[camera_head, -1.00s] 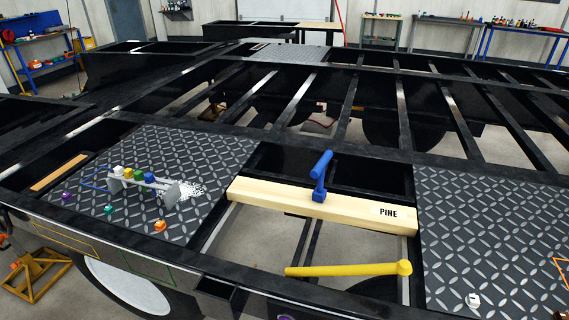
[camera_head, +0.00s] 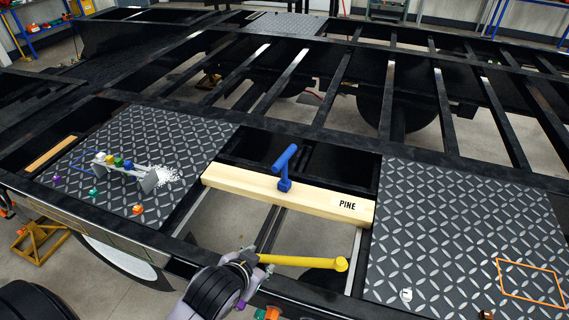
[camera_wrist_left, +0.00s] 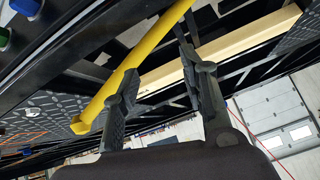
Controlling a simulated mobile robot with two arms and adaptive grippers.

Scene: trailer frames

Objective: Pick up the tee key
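A blue T-shaped piece (camera_head: 285,165) stands on the pine beam (camera_head: 235,182); its upper bar is tilted. A yellow rod with a round end (camera_head: 300,261) lies in front of the beam. No label shows which piece is the tee key. My left gripper (camera_head: 250,259) is at the rod's left end in the head view. In the left wrist view the gripper (camera_wrist_left: 157,65) is open, its fingers apart. The yellow rod (camera_wrist_left: 155,40) runs behind the left finger, partly across the gap; contact cannot be told. My right gripper is not in view.
Diamond plates lie left (camera_head: 190,140) and right (camera_head: 450,220) of the open frame gap. A small rack with coloured caps (camera_head: 125,165) stands on the left plate beside spilled white bits. Black rails (camera_head: 390,100) of the trailer frame lie behind.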

